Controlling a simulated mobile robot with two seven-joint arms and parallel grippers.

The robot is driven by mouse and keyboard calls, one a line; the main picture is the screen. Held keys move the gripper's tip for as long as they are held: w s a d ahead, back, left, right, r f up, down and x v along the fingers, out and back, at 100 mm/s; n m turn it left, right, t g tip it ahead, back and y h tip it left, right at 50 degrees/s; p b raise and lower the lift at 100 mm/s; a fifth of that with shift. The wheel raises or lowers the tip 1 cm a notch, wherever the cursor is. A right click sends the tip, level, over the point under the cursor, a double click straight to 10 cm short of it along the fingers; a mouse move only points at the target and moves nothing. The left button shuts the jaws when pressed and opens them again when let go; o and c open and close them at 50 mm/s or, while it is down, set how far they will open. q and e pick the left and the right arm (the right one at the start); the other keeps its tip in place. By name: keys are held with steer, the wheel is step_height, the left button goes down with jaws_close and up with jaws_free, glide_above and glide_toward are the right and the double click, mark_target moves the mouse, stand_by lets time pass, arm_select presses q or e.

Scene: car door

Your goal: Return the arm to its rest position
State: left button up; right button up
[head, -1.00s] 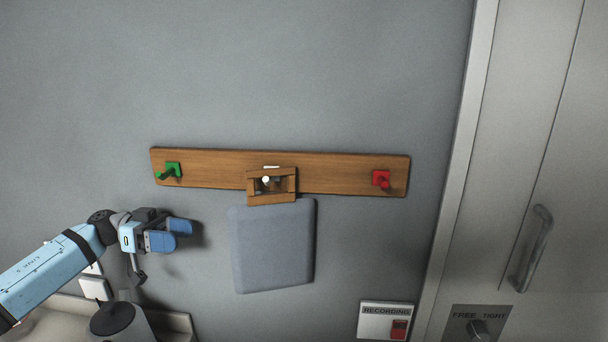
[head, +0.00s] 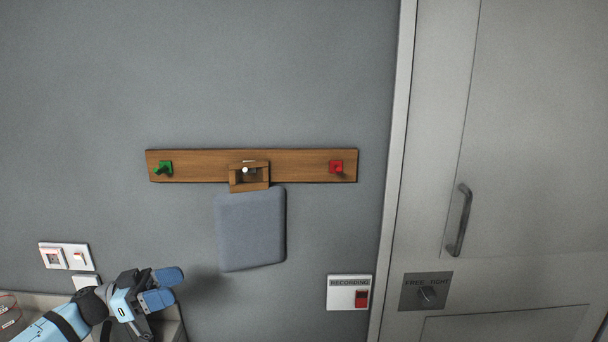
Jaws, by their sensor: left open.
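My left gripper (head: 166,287) is at the lower left of the head view, with two blue fingertips spread apart and nothing between them. My left arm (head: 52,329) comes in from the bottom left corner. The gripper is below and left of a grey-blue pad (head: 251,229) with a wooden frame handle (head: 249,187). The pad hangs by this frame from the middle, white peg (head: 246,170) of a wooden rack (head: 205,165). The gripper is apart from the pad. My right gripper is not in the picture.
The rack also has a green peg (head: 163,168) and a red peg (head: 336,168), both bare. A grey door (head: 500,120) with a handle (head: 459,220) fills the right side. A recording panel (head: 342,293) and wall switches (head: 66,257) are lower. A counter (head: 172,327) edges the bottom left.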

arm_select(q)
steer(key=s+d+f+n+t+y, duration=0.3)
steer(key=s+f+n+t+y, duration=0.3)
steer(key=f, duration=0.4)
steer(key=s+d+f+n+t+y, duration=0.3)
steer(key=s+f+n+t+y, duration=0.15)
steer(key=f+t, duration=0.4)
steer(key=s+f+n+g+y, duration=0.1)
steer(key=s+f+g+y, duration=0.5)
steer(key=s+f, duration=0.9)
steer(key=shift+s+d+f+g, duration=0.3)
steer(key=shift+s+g, duration=0.25)
steer(key=shift+s, duration=0.55)
steer(key=shift+y, duration=0.25)
stand_by(2.1)
